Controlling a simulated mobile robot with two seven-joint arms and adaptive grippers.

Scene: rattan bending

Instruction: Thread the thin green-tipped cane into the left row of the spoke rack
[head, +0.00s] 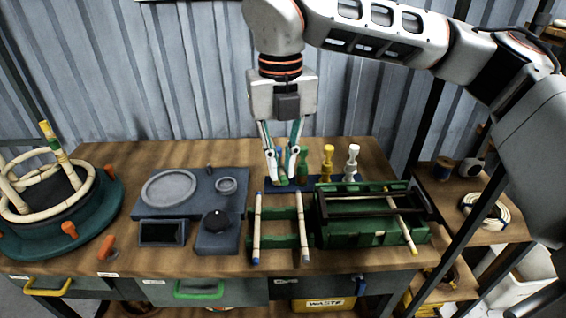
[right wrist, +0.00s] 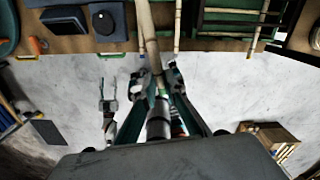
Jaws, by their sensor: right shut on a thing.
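My right gripper (head: 283,180) points down just behind the spoke rack. In the right wrist view its fingers (right wrist: 159,80) are shut on a pale cane (right wrist: 151,50) with green near the grip. In the head view only a bit of green shows between the fingertips; the rest of that cane cannot be made out. The cane appears apart from the rack, but I cannot tell surely. My left gripper (right wrist: 108,100) hangs off the table, open and empty.
A green box (head: 350,235) with dark bars and a yellow-tipped cane stands right of the rack. A knobbed device (head: 216,240) stands left. Green, yellow (head: 328,160) and white (head: 352,160) pegs stand behind. A round basket form (head: 60,215) fills the far left.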

